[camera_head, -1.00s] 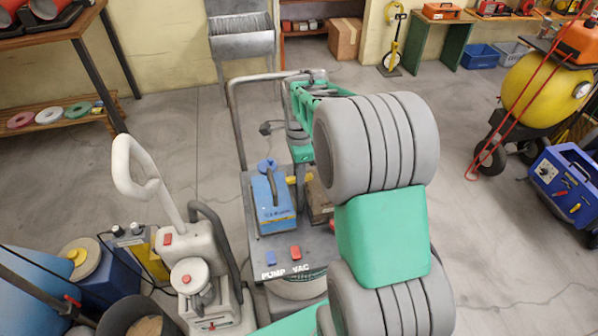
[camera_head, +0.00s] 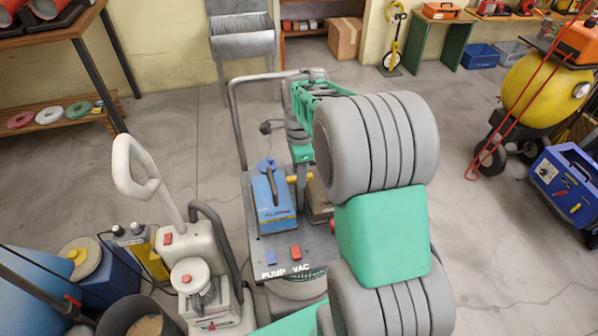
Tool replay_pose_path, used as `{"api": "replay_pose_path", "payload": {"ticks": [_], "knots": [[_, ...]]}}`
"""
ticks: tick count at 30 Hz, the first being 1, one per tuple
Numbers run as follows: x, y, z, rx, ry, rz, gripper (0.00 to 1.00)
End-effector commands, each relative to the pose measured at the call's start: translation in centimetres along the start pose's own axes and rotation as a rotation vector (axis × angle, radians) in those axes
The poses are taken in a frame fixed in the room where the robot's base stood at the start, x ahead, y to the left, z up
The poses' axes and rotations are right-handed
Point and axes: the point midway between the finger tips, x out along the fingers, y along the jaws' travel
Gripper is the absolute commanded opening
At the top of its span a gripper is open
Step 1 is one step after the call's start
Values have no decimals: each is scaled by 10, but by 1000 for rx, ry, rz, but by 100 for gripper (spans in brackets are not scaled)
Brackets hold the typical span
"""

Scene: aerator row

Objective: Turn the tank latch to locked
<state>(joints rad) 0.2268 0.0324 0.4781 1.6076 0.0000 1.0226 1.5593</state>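The grey machine (camera_head: 262,252) marked PUMP and VAC stands in the middle. A blue tank (camera_head: 272,203) with a dark handle and a blue knob (camera_head: 266,165) sits on its deck. A small yellow piece (camera_head: 292,179) shows at the tank's right edge; I cannot tell for sure whether it is the latch. My arm reaches over the machine from the right, and its wrist points down beside the tank's back right corner. My gripper (camera_head: 302,176) is low by the yellow piece. Its fingers are too small and partly hidden, so their opening and any contact are unclear.
A blue and a red switch (camera_head: 295,252) sit on the deck's front. The machine's grey handle frame (camera_head: 236,120) rises behind. A pale upright cleaner (camera_head: 190,250) stands close at left. A yellow drum cart (camera_head: 540,95) is at right. The floor between is clear.

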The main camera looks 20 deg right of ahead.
Motion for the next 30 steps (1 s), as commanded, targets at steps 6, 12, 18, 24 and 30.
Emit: {"api": "replay_pose_path", "payload": {"ticks": [6,12,18,24,30], "knots": [[-14,-1,0,0,0,-3,38],[-56,-1,0,0,0,-5,38],[-78,0,1,0,0,-1,38],[-78,0,1,0,0,0,38],[-79,1,1,-10,0,-2,38]]}}
